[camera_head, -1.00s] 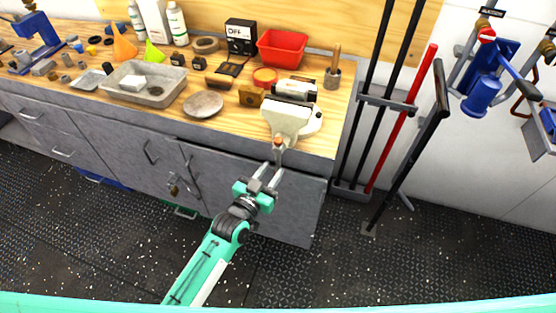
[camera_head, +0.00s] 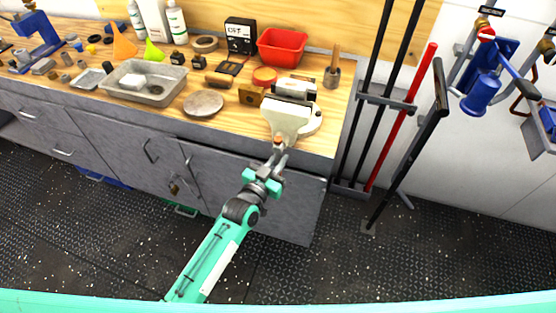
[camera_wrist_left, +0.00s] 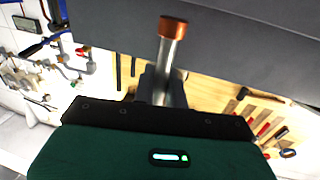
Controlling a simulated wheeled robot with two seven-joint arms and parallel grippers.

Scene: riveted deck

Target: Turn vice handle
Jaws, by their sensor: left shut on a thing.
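The white vice (camera_head: 287,118) stands at the front right edge of the wooden workbench. Its handle (camera_head: 278,144) shows as a small copper-coloured end below the front jaw. My left gripper (camera_head: 276,160) reaches up from below, its fingers shut on the handle. In the left wrist view the handle (camera_wrist_left: 170,52) is a silver rod with a copper cap, and the gripper's dark fingers (camera_wrist_left: 162,88) are around its lower part. The handle's far end is hidden by the fingers. My right gripper is in neither view.
Grey cabinet doors (camera_head: 270,190) lie close behind my arm. Long-handled tools (camera_head: 400,130) stand to the right. The dark floor in front is clear.

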